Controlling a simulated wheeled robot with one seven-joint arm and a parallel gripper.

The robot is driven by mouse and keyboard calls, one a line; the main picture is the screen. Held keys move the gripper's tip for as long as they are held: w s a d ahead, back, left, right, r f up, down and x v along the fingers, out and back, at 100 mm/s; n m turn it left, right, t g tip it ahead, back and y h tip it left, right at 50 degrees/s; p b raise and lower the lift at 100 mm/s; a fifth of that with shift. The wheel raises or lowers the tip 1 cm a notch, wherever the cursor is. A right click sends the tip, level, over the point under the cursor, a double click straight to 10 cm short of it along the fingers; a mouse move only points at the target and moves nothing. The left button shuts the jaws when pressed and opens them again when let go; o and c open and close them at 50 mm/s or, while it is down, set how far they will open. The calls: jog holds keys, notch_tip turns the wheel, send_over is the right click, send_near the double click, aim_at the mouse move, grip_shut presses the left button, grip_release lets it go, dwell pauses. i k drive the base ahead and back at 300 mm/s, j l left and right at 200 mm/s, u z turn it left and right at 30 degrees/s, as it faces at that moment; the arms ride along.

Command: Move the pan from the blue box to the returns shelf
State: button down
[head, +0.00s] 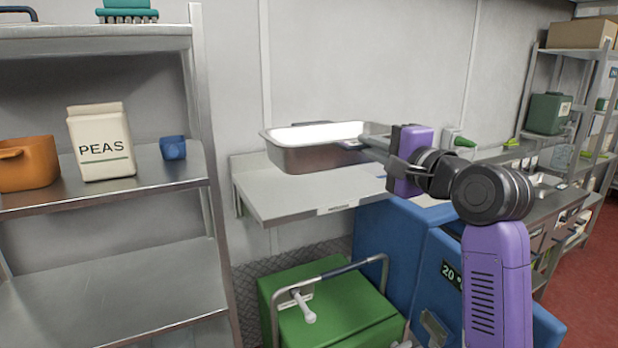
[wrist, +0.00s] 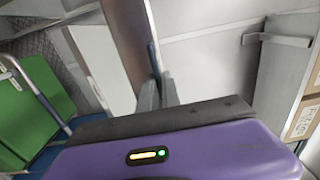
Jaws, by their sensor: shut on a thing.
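The pan (head: 308,159) is a shallow rectangular metal tray with a pale inside, roughly level in the head view. My gripper (head: 368,143) is shut on its right end. In the wrist view the fingers (wrist: 158,93) pinch the rim of the pan (wrist: 122,38). The pan is over a grey wall shelf (head: 285,205); I cannot tell whether it touches it. This may be the returns shelf, but its front label is too small to read. The blue box (head: 385,235), marked 20 on its side, stands below and right of that shelf, partly behind my arm.
A metal rack (head: 100,195) at left holds an orange pot (head: 28,165), a PEAS container (head: 100,145) and a blue cup (head: 173,148). A green box (head: 335,305) with a raised handle stands below the wall shelf. A counter (head: 500,165) runs along the right.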

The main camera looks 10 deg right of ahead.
aim_at(314, 183)
jog(key=i, duration=1.05)
